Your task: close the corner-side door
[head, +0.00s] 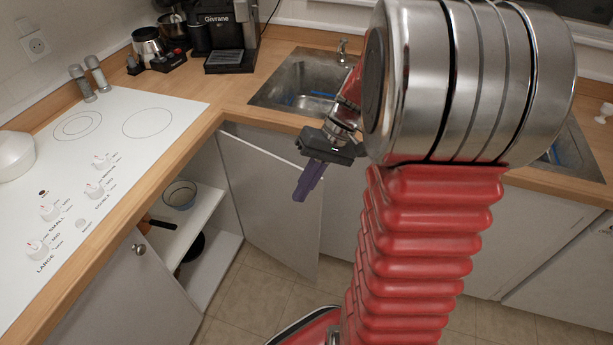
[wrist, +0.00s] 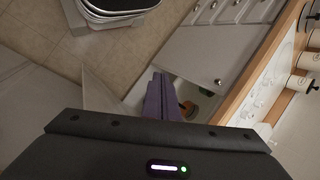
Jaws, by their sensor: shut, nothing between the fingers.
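The corner-side door (head: 268,200) is a plain white panel standing open at the corner, beside the shelves of the open cabinet (head: 205,225). In the wrist view a pale panel, apparently this door (wrist: 101,92), lies just left of my fingers. My gripper (head: 301,194) has purple fingers, shut and empty, near the upper free end of the door. The fingers also show in the wrist view (wrist: 157,90). I cannot tell whether they touch the door. My arm hides what lies right of it.
A bowl (head: 180,194) and a dark pan (head: 193,247) sit on the shelves. A white door with a round knob (head: 138,249) is under the hob (head: 100,150). The sink (head: 300,82) is in the worktop above. Tiled floor (head: 250,300) is open below.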

